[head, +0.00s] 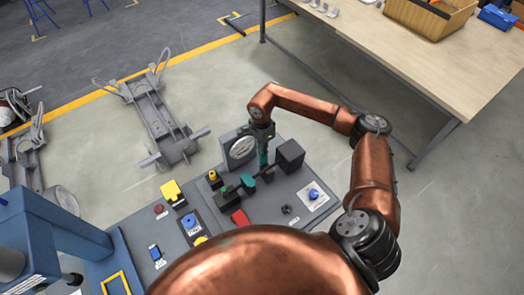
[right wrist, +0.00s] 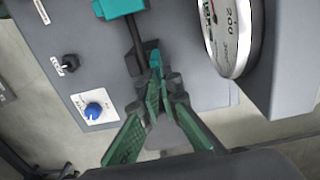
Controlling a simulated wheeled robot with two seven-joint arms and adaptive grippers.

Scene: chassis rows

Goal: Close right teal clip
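My right gripper (head: 264,149) reaches down over the grey panel, between the round gauge and a dark box. In the right wrist view its green-padded fingers (right wrist: 166,88) slant in towards each other, with their tips at a small teal piece (right wrist: 155,60) on a dark bracket. I cannot tell whether they grip it or only touch it. A dark bar runs from that bracket to a larger teal block (right wrist: 121,8), which also shows in the head view (head: 248,180). The hand hides part of the clip in the head view. My left gripper is not in view.
The gauge (head: 242,147) stands close beside the gripper, and the dark box (head: 290,155) is on its other side. A blue knob (head: 314,193), a red part (head: 240,217) and yellow parts (head: 171,190) are on the panel. A wooden table (head: 400,62) stands behind.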

